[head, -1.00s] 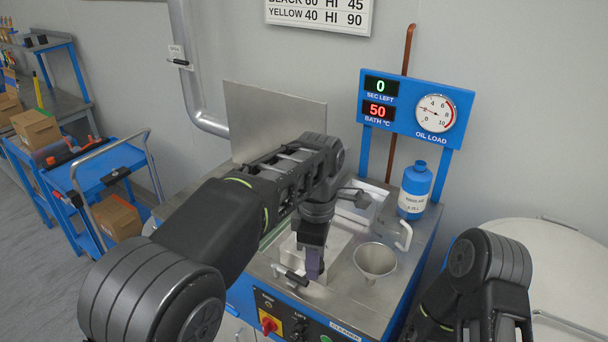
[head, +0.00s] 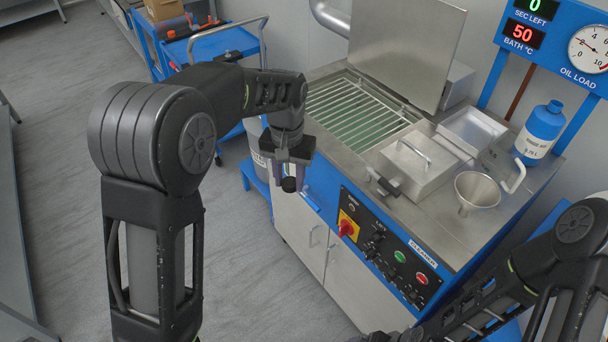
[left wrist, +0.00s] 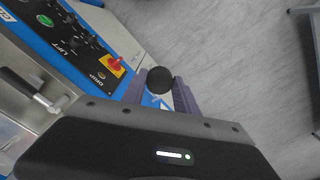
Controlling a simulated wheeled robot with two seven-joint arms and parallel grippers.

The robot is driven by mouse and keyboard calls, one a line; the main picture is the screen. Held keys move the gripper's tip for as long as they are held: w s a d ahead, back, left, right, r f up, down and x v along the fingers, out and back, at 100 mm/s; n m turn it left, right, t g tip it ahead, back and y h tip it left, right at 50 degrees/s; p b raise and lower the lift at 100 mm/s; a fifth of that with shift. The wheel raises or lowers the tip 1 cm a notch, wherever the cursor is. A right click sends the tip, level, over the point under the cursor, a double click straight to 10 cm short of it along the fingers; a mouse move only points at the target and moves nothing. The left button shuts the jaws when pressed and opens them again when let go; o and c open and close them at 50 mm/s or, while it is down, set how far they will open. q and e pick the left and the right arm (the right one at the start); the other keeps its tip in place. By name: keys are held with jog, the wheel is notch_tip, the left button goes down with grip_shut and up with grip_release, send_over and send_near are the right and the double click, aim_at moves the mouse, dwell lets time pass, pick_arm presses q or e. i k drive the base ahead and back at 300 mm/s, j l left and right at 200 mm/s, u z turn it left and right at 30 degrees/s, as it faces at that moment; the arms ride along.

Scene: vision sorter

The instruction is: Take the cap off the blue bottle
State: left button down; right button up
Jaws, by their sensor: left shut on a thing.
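A steel funnel (head: 477,190) and a curved white handle (head: 514,178) stand near the bottle. A lidded steel box (head: 419,167), an open tray (head: 472,130) and a slatted bath (head: 357,113) fill the machine top. A blue cart (head: 222,43) stands behind left. The floor at left is clear.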

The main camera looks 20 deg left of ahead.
aim_at(545, 123)
jog(key=k+l+z, duration=0.2)
jog(key=l+z, duration=0.25)
jog(key=l, duration=0.15)
jog(key=j+z, duration=0.1)
jog(key=z, duration=0.65)
jog(key=j+z, duration=1)
jog(key=j, duration=0.15)
jog(key=k, duration=0.05)
